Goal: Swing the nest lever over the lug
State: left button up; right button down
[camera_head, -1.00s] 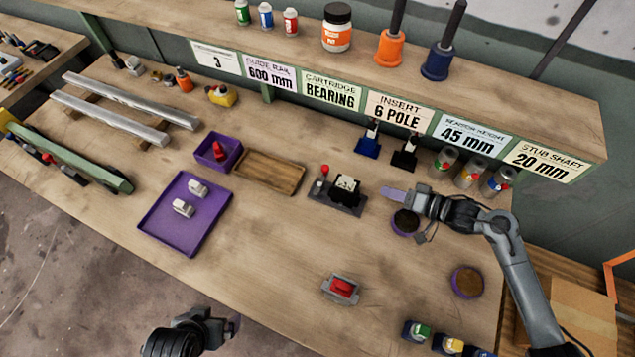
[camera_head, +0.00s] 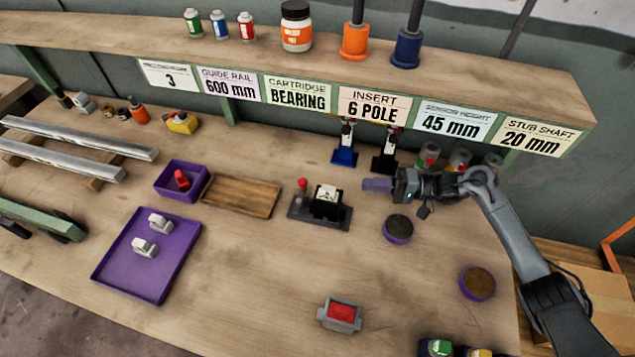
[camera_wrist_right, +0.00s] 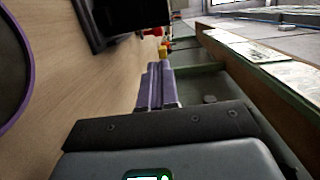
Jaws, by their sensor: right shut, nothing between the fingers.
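The nest (camera_head: 318,209) is a dark fixture on a flat base on the bench. It holds a black block with a pale top (camera_head: 328,194). A lever with a red knob (camera_head: 302,185) stands upright at its left side; the lug cannot be made out. My right gripper (camera_head: 376,185) has purple fingers, shut and empty, pointing left, to the right of the nest and apart from it. In the right wrist view its fingers (camera_wrist_right: 157,85) lie together, with part of a dark object (camera_wrist_right: 130,15) beyond. My left gripper is out of view.
A blue stand (camera_head: 344,155) and a black stand (camera_head: 385,160) are behind the gripper, below the labelled shelf (camera_head: 300,65). A round purple dish (camera_head: 398,229) lies in front of it. A wooden tray (camera_head: 240,195) is left of the nest. Bench in front is clear up to a red-topped block (camera_head: 340,313).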

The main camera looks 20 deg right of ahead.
jog(key=b+x, duration=0.3)
jog(key=x, duration=1.1)
